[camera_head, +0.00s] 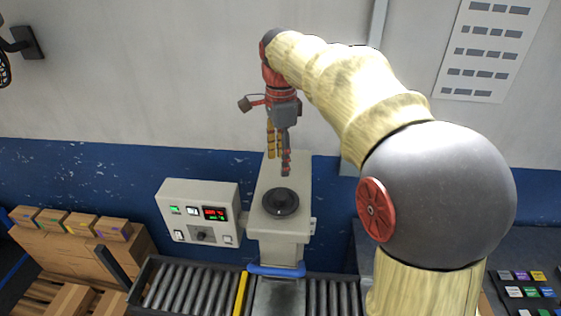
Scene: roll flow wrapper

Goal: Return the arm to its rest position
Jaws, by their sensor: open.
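My arm comes up from the lower right and bends over to the left at the top of the head camera view. My gripper (278,158) hangs down from it, fingers pointing downward. It is open and nothing shows between its fingers. In the picture it appears over the upper part of the grey machine column (265,228), above the black round knob (280,202). The fingers are apart from the knob in the picture; the exact height above it is hard to tell.
A control box (198,212) with a red display stands left of the column. A roller conveyor (185,287) with a blue bar (276,270) runs below. Cartons (70,220) sit at the left. A dark tray of coloured items (525,292) is at the lower right. The wall is behind.

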